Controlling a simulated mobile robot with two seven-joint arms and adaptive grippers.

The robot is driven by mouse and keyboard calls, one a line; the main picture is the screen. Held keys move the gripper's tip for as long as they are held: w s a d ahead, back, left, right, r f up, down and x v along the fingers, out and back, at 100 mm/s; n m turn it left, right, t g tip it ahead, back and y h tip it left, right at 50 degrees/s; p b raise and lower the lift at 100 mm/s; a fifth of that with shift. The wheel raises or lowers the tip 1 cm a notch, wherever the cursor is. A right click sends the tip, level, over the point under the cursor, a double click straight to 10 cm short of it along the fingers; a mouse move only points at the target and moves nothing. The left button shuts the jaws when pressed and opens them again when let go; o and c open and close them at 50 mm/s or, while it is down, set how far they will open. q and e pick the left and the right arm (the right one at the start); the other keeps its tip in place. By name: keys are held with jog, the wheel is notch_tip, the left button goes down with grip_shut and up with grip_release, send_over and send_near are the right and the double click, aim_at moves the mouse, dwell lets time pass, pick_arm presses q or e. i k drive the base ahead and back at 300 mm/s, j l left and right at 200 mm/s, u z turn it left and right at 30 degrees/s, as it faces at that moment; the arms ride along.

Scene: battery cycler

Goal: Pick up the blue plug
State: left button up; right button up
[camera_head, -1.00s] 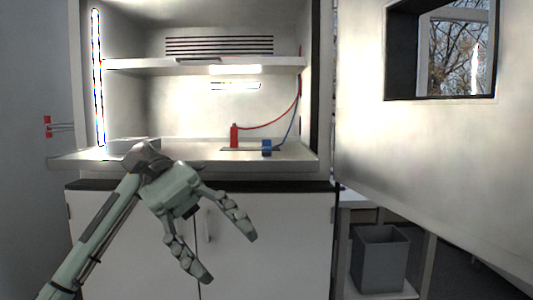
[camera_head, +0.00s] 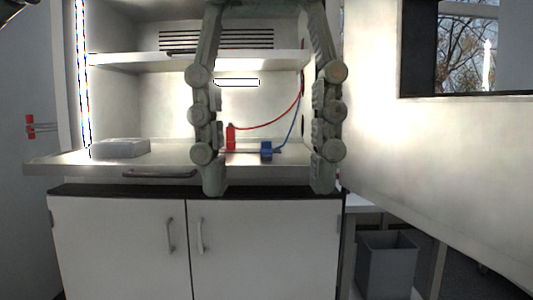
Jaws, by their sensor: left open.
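The blue plug (camera_head: 266,150) stands on the metal shelf of the open cabinet, with a blue cable rising from it to the right wall. My left gripper (camera_head: 268,188) hangs in front of the shelf, close to the camera. Its fingers point down and are spread wide. The blue plug shows in the gap between them, and nothing is held. A red plug (camera_head: 231,137) with a red cable stands left of the blue plug, partly beside the left finger. My right gripper is not in view.
A grey flat box (camera_head: 120,148) lies on the shelf's left. A second shelf (camera_head: 140,60) is above. An open door (camera_head: 400,150) with a window blocks the right. White cupboard doors (camera_head: 120,240) are below, and a grey bin (camera_head: 387,262) stands lower right.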

aim_at(265, 154)
jog(key=i, duration=1.7)
